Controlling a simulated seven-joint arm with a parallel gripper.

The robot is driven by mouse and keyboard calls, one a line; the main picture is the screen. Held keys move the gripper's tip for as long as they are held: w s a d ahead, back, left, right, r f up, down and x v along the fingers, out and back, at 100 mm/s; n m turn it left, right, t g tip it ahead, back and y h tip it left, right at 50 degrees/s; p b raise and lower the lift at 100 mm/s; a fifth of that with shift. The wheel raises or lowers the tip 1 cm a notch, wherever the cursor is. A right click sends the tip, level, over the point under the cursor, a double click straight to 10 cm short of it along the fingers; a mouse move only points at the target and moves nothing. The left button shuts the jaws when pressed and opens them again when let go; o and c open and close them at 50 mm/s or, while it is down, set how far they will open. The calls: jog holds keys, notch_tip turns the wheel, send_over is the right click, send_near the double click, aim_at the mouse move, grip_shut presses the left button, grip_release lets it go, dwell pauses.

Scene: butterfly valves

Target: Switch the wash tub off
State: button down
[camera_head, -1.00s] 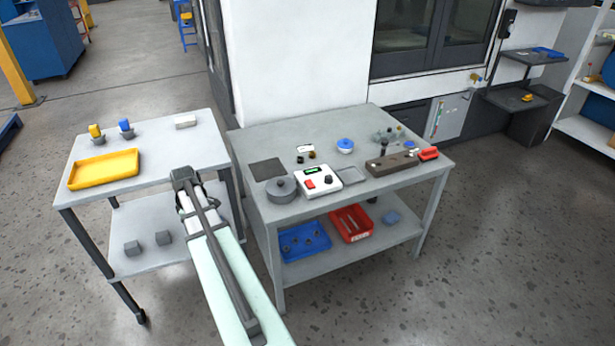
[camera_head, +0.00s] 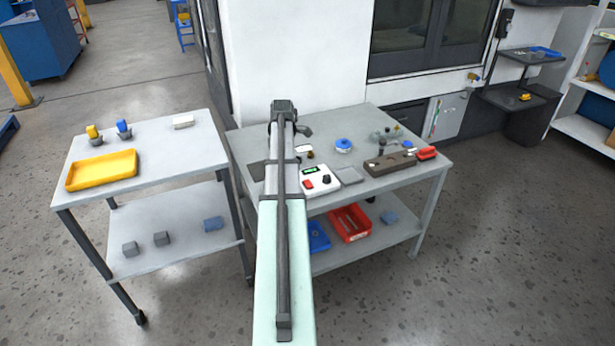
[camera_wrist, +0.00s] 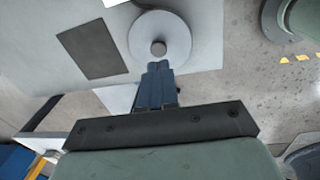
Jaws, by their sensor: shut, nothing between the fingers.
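A white control box (camera_head: 320,181) with a green-lit display, a red switch (camera_head: 308,185) and a black knob (camera_head: 325,179) stands near the front of the grey workbench. I cannot tell the switch's position. A round grey lidded vessel with a central knob (camera_wrist: 158,48) shows in the wrist view (camera_wrist: 136,38); my arm hides it in the head view. I cannot tell which of these is the wash tub. My gripper (camera_wrist: 158,67) is shut and empty, its fingertips appearing just beside the vessel's knob in the wrist view. Contact cannot be told.
A dark mat (camera_wrist: 92,50) lies beside the vessel. A grey tray (camera_head: 349,175), blue-topped valve (camera_head: 343,145), brown block (camera_head: 390,163) and red item (camera_head: 426,153) are on the bench (camera_head: 400,125). A cart (camera_head: 190,150) with a yellow tray (camera_head: 101,169) stands left.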

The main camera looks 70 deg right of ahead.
notch_tip(320, 180, up, 4)
jog(key=n, duration=0.1)
send_over(307, 181)
jog(key=s+a, duration=0.2)
jog(key=shift+w+d+f, duration=0.1)
jog(key=shift+w+d, duration=0.1)
jog(key=shift+f, duration=0.1)
jog(key=f, duration=0.4)
jog(key=w+f, duration=0.1)
jog(key=f, duration=0.4)
jog(key=d+f, duration=0.1)
jog(key=f, duration=0.3)
jog(key=shift+w+d+f, duration=0.1)
jog(key=shift+w+f, duration=0.05)
jog(key=shift+f, duration=0.25)
jog(key=shift+f, duration=0.25)
